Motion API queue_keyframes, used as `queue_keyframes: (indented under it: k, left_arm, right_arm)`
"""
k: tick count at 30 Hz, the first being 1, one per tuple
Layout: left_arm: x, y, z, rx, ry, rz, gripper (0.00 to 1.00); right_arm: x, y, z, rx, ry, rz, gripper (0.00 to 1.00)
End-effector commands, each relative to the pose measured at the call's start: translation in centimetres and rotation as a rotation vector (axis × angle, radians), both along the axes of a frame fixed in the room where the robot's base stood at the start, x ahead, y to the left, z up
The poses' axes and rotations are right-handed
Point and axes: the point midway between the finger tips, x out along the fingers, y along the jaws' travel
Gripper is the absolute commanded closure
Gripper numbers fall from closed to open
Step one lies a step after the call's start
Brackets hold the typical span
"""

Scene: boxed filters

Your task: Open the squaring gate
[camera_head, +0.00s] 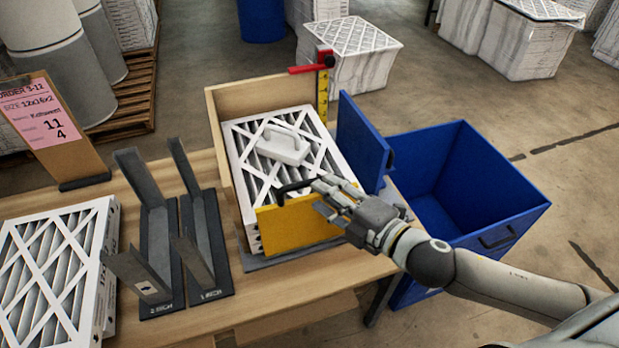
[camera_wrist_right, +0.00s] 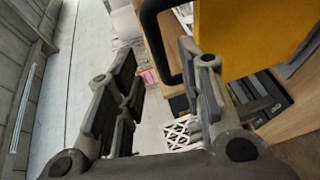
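The squaring gate appears to be the yellow panel (camera_head: 297,223) standing across the near side of the wooden box frame (camera_head: 247,94), in front of the filter stack (camera_head: 240,155). It has a black handle (camera_head: 293,186) at its upper left. In the right wrist view the yellow panel (camera_wrist_right: 245,38) is at upper right, and the black handle (camera_wrist_right: 150,28) lies at the top by the fingertips. My right gripper (camera_head: 322,197) is just over the panel's top edge, close to the handle. Its fingers are spread with nothing clamped; contact with the handle is unclear. My left gripper is not in view.
A white handled block (camera_head: 285,144) sits on the stack. A blue panel (camera_head: 359,141) stands at the stack's right, beside a blue bin (camera_head: 478,180). A yellow ruler with a red clamp (camera_head: 322,88) rises behind. Dark metal stands (camera_head: 159,245) and another filter stack (camera_head: 55,265) occupy the left.

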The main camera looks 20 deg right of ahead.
Motion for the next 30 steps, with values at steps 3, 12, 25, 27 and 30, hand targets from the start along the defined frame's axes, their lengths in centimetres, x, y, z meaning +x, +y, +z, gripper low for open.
queue_keyframes:
  k: [3, 12, 25, 27, 30]
  left_arm:
    - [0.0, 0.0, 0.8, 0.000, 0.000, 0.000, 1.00]
    - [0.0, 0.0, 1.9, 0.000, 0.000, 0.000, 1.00]
    - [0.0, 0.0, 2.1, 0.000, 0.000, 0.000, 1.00]
    - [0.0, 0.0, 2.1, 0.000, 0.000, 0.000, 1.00]
    - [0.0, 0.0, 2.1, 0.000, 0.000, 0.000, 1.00]
  right_arm:
    - [1.4, 0.6, 0.1, 0.002, -0.002, -0.001, 0.65]
    - [4.3, 2.0, -0.6, 0.002, -0.001, -0.001, 0.65]
    - [5.3, 2.5, -1.0, 0.000, 0.000, 0.001, 0.65]
    - [5.3, 2.5, -1.0, 0.000, 0.000, 0.001, 0.66]
    - [5.2, 2.5, -1.0, 0.000, 0.000, 0.001, 0.79]
